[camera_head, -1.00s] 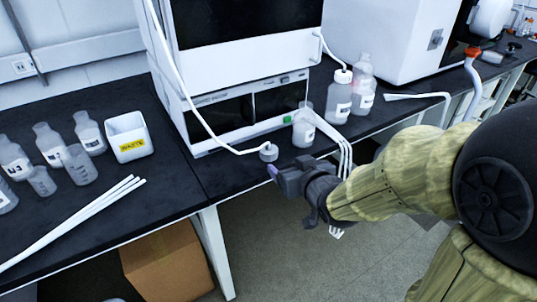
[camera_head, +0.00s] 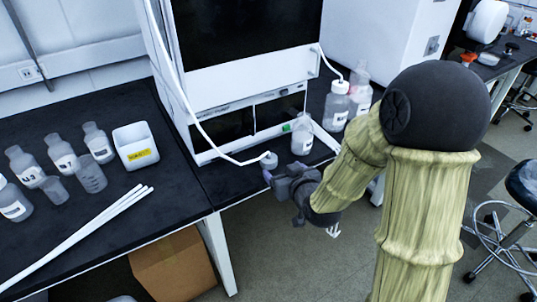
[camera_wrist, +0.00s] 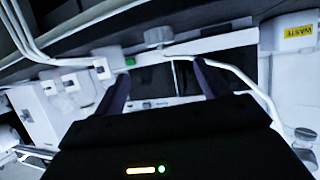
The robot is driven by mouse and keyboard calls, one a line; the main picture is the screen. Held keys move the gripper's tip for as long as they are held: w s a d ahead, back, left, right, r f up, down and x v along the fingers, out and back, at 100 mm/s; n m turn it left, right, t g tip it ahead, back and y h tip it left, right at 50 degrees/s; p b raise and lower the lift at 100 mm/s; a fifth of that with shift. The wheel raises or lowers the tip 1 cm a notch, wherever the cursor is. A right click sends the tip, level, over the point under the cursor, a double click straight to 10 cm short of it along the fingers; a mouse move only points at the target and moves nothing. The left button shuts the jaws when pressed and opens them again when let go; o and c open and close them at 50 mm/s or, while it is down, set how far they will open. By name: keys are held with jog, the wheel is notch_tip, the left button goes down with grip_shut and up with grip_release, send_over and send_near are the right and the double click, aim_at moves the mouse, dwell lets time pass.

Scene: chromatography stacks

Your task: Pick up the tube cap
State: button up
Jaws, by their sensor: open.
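The tube cap (camera_head: 268,160) is a small grey cap on the end of a white tube, at the bench's front edge before the white instrument. My gripper (camera_head: 271,178) is just in front of it on the near side, open. In the wrist view the cap (camera_wrist: 158,36) shows above and beyond the gap between my two dark fingers (camera_wrist: 160,70), apart from them. Nothing is between the fingers. In the head view the fingers are small and partly merge with the wrist.
The white chromatography stack (camera_head: 245,85) stands behind the cap. A bottle (camera_head: 302,135) stands close to its right, with more bottles (camera_head: 337,105) beyond. A white waste box (camera_head: 134,147), several bottles and white rods (camera_head: 85,235) occupy the left bench. A stool (camera_head: 522,190) is at right.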

aim_at(269, 158)
jog(key=x, duration=0.8)
jog(key=shift+f, duration=0.15)
jog(key=x, duration=0.5)
jog(key=shift+f+b, duration=0.15)
jog(key=shift+b, duration=0.2)
jog(key=c, duration=1.1)
